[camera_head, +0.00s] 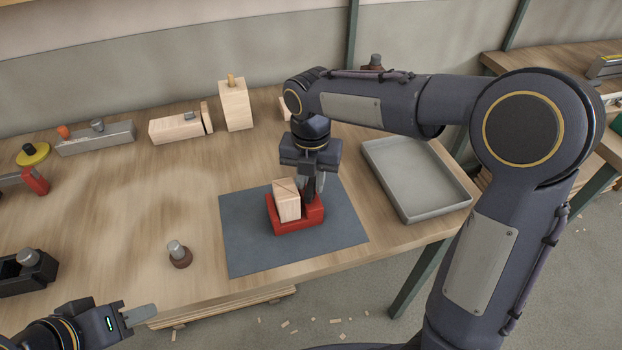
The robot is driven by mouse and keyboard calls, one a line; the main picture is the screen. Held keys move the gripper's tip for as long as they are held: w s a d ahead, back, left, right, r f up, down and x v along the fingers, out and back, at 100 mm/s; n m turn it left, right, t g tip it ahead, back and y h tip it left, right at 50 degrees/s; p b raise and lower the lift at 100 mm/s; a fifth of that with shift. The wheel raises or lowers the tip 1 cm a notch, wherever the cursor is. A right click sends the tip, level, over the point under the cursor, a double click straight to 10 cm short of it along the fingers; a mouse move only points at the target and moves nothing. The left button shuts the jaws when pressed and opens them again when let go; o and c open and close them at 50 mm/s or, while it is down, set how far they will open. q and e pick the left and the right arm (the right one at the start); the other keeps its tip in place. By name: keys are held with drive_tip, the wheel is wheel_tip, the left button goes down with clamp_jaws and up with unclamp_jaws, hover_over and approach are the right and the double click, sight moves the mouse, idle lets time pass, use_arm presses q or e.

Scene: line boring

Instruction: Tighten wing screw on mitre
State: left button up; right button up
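A red mitre clamp (290,226) sits on a dark grey mat (245,250) near the front middle of the bench. A pale wooden block (287,204) stands upright in it on the left side. My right gripper (312,196) points down at the clamp's right side, just right of the block. Its fingers reach to the red body, and I cannot tell whether they are closed on anything. No wing screw can be made out; the fingers cover that spot. My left gripper (148,316) is at the lower left, off the bench's front edge, with its fingers seen nearly edge-on.
A grey metal tray (416,182) lies right of the mat. Wooden blocks (235,105) and a grey plane (95,138) stand along the back. A small brown knobbed tool (179,254) stands left of the mat. The bench's left middle is clear.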

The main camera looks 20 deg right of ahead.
drive_tip(key=shift+c, duration=0.2)
clamp_jaws()
